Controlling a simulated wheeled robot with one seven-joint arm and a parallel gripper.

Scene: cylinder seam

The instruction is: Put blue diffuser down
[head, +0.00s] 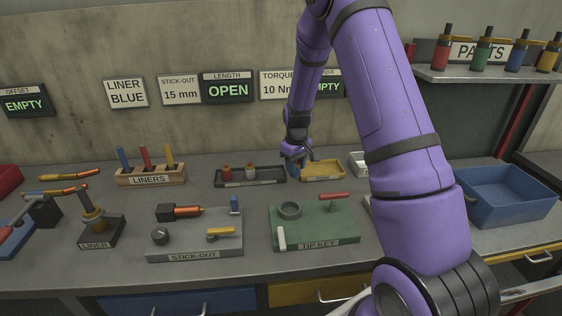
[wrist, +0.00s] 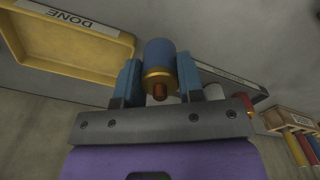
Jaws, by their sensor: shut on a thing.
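My gripper (wrist: 158,82) is shut on the blue diffuser (wrist: 160,55), a blue cylinder with a brass collar and a copper tip, held between its two blue fingers. In the head view my gripper (head: 294,168) is low at the back of the bench, between a dark tray (head: 262,183) and a yellow tray (head: 325,178). In the wrist view the yellow tray (wrist: 120,75), with a DONE label, lies empty to the left of the diffuser. In the head view the diffuser is too small to tell from the fingers. Whether it touches any surface cannot be told.
The dark tray holds a red piece (head: 227,171) and a whitish piece (head: 250,171). A liner rack (head: 150,176) stands left of it. In front are a green tip key board (head: 335,232) and a grey stick-out fixture (head: 195,243). A blue bin (head: 510,205) stands at right.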

